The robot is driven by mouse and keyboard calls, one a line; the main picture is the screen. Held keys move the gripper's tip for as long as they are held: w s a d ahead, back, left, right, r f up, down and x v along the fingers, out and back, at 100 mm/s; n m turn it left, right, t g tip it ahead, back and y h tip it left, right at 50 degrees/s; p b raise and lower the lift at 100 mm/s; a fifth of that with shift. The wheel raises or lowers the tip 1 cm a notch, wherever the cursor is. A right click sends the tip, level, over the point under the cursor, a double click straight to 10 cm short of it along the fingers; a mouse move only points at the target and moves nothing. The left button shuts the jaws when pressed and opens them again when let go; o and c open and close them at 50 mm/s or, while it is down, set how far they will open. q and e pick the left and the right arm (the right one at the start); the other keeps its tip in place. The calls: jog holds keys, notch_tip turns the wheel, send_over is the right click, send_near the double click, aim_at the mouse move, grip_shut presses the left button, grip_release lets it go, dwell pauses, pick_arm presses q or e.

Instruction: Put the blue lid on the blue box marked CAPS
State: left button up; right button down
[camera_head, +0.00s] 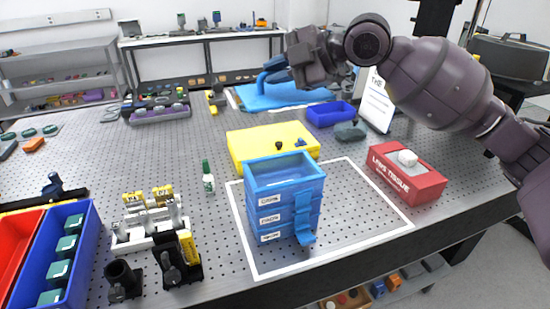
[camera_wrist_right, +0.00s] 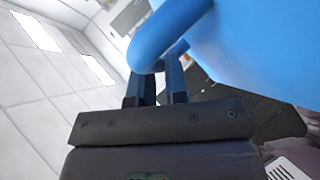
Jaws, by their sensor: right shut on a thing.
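My right gripper (camera_head: 272,70) is shut on the handle of the blue lid (camera_head: 285,96). It holds the lid towards the back of the bench, behind the yellow case. In the right wrist view the dark blue fingers (camera_wrist_right: 160,78) meet the rounded handle, and the broad lid (camera_wrist_right: 265,45) fills the upper right. A stack of blue boxes (camera_head: 268,220) stands inside the white outline at the front. Its top box (camera_head: 250,187) is open above. The box labels are too small to read surely, so I cannot tell which says CAPS. My left gripper is not in view.
A yellow case (camera_head: 240,150) stands just behind the stack. A red tissue box (camera_head: 415,185) is to its right, a green-capped bottle (camera_head: 208,182) to its left. A blue-violet tray (camera_head: 330,113) and a white sign (camera_head: 377,100) stand farther back. The outlined area right of the stack is clear.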

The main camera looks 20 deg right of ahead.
notch_tip(320, 180, down, 18)
jog(key=c, duration=1.1)
grip_release()
jog(key=shift+r, duration=0.1)
jog(key=b+v, duration=0.1)
jog(key=v, duration=1.1)
